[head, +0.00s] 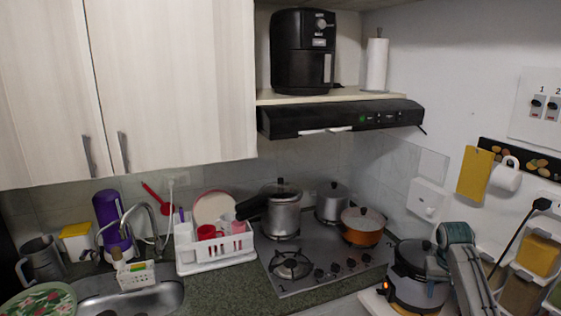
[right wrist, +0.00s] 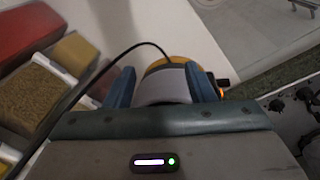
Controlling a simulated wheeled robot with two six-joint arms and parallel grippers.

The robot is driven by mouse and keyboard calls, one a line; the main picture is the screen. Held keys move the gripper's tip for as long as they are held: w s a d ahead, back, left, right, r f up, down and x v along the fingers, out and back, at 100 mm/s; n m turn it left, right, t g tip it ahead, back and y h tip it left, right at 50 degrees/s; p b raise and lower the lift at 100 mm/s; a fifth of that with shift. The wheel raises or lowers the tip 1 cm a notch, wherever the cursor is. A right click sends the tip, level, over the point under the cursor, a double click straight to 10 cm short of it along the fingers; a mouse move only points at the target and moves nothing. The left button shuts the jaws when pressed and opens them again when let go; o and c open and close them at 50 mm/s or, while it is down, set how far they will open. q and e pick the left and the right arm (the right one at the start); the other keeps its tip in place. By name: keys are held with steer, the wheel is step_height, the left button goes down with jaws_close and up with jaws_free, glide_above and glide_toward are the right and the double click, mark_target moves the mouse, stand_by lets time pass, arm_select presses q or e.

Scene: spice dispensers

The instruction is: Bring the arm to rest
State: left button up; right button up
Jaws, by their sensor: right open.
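My right arm comes in from the lower right of the head view, its wrist beside the pressure cooker (head: 418,292), which has a dark lid and a grey body. In the right wrist view my right gripper (right wrist: 161,88) has its two blue fingers spread apart. A pale, round thing with a yellow edge (right wrist: 163,88) shows between and beyond the fingers; I cannot tell how far off it is. No held object shows. My left gripper is not in view.
Spice dispensers (head: 541,255) stand at the right, close to my right arm; they also show in the right wrist view (right wrist: 45,95). A black cable (head: 515,235) hangs there. The stove (head: 290,268) holds several pots. A dish rack (head: 215,250) stands left of it.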

steer(key=s+a+f+n+t, duration=0.1)
steer(key=s+a+f, duration=0.4)
steer(key=s+f, duration=0.3)
steer(key=s+a+f+n, duration=0.2)
steer(key=s+a+f, duration=0.35)
steer(key=s, duration=0.45)
steer(key=s+a+r+n+t, duration=0.15)
steer(key=s+a, duration=0.25)
steer(key=s, duration=0.8)
steer(key=s+a+r+t, duration=0.15)
steer(key=s+a, duration=0.25)
steer(key=s, duration=0.7)
steer(key=d+f+g+b, duration=0.25)
steer(key=f+b, duration=0.55)
steer(key=f, duration=2.8)
steer(key=s+f+b, duration=0.2)
steer(key=s+f, duration=0.4)
steer(key=f, duration=0.3)
steer(key=s+d+f+b, duration=0.1)
steer(key=s+f+b, duration=0.1)
steer(key=s+f, duration=0.4)
steer(key=s+d+f+b, duration=0.1)
steer(key=s+f, duration=0.5)
steer(key=f, duration=0.6)
steer(key=shift+s+f+m+g+y+b, duration=0.3)
steer(key=shift+m+g+b, duration=0.15)
steer(key=shift+b, duration=0.3)
